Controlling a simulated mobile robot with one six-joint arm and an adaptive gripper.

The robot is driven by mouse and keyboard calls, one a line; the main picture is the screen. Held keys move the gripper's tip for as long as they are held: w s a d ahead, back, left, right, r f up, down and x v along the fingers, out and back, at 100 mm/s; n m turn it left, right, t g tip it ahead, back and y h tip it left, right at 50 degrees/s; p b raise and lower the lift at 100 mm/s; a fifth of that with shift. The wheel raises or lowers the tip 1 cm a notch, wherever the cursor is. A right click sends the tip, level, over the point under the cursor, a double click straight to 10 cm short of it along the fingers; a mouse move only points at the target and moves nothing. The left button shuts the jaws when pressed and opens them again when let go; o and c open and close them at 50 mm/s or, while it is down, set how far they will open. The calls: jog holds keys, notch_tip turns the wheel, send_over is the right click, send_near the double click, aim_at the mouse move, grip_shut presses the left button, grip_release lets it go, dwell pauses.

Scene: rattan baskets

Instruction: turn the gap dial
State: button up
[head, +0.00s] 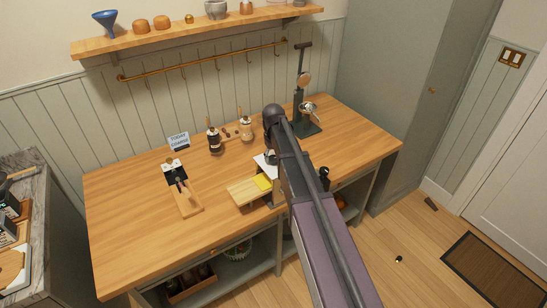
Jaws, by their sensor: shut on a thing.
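My arm reaches up from the bottom right, over the front of the wooden worktop (130,212), and bends at a dark joint near its middle. My gripper cannot be made out; the arm seems to hide it. I cannot pick out a gap dial for sure. A small black device with a white top (174,170) stands on a wooden board (188,205) at the left of the worktop, with a dark handle-like part. Two hand grinders, one dark (214,141) and one light (246,128), stand at the back. A small sign (178,140) reads "TODAY COARSE".
A wooden board (243,193) with a yellow item (262,183) lies left of my arm. A tall dark press-like stand (299,108) is at the back right. A black object (325,178) shows right of my arm. The worktop's left part is clear.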

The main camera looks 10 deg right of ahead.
jog(key=shift+n, duration=0.8)
jog(key=o, duration=1.1)
jog(key=shift+o, duration=0.2)
jog(key=shift+m, duration=0.3)
